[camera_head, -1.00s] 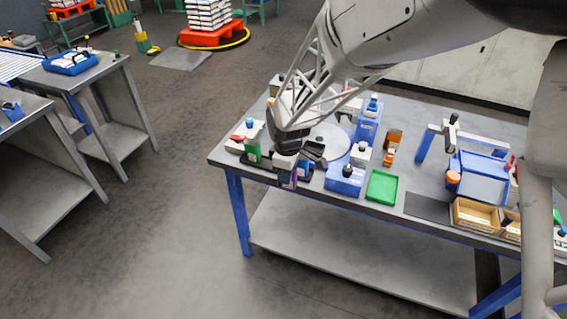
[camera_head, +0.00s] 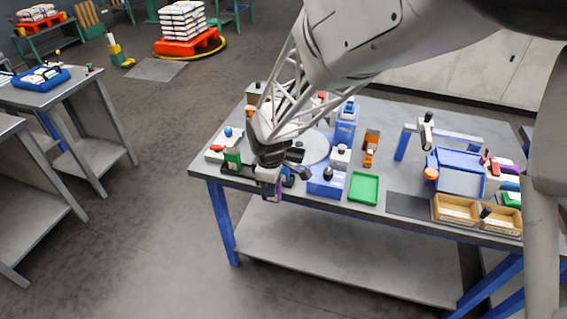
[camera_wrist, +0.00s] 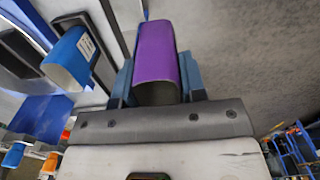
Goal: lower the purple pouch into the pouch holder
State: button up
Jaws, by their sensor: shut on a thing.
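The purple pouch (camera_wrist: 153,50) is gripped between the two blue-grey fingers of my gripper (camera_wrist: 156,82) in the wrist view. In the head view the pouch (camera_head: 278,193) hangs below my gripper (camera_head: 270,176), at the bench's front edge. The dark pouch holder (camera_head: 238,170) appears beside it, with a green pouch (camera_head: 232,157) at its left and a blue pouch (camera_head: 288,180) at its right. The wrist view shows the blue pouch (camera_wrist: 66,62) apart from the purple one. My wrist covers the holder's middle, and I cannot tell whether the purple pouch touches it.
A blue box (camera_head: 325,182) and a green tray (camera_head: 364,188) stand right of my gripper. A grey disc (camera_head: 315,148) lies behind it. Cardboard bins (camera_head: 456,209) stand farther right. Open floor (camera_head: 150,230) lies in front of the bench.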

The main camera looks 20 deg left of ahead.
jog(key=w+r, duration=0.3)
jog(key=w, duration=0.7)
jog(key=w+r, duration=0.4)
jog(key=w, duration=0.7)
jog(key=shift+w+d+r+m, duration=0.3)
jog(key=shift+f, duration=0.15)
jog(key=shift+f, duration=2.35)
jog(key=shift+f, duration=2.05)
dwell(1.1)
